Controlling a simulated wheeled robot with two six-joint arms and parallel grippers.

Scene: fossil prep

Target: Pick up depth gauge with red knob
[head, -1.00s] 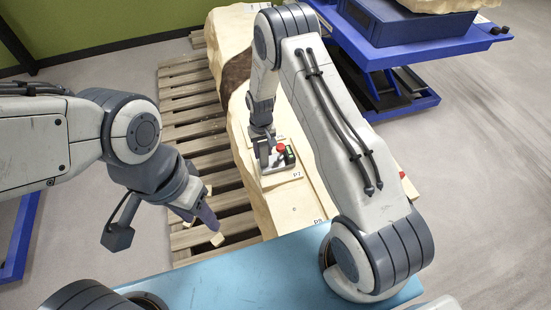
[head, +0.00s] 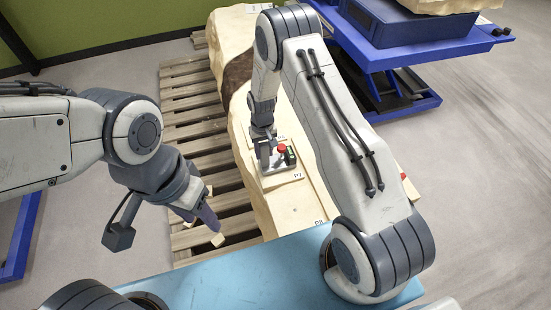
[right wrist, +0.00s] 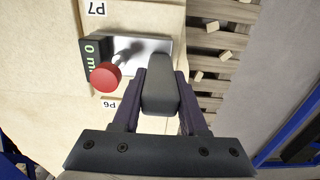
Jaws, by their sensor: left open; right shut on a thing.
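The depth gauge (head: 290,156) sits on the pale block by the label P7 in the head view. In the right wrist view its metal base (right wrist: 152,50), red knob (right wrist: 105,76) and dark display with green characters (right wrist: 92,50) show. My right gripper (head: 264,160) is around the gauge's dark grey upright grip (right wrist: 160,92), with one finger on each side, and is shut on it. The base appears to rest on the block; I cannot tell any gap. My left gripper (head: 203,217) is open, over the pallet's near end, away from the gauge.
The long pale block (head: 292,207) lies on a wooden pallet (head: 187,88), with loose wood bits (right wrist: 226,55) on the slats. A blue surface (head: 235,272) is at the near edge. A blue lift table (head: 440,48) stands at the back right.

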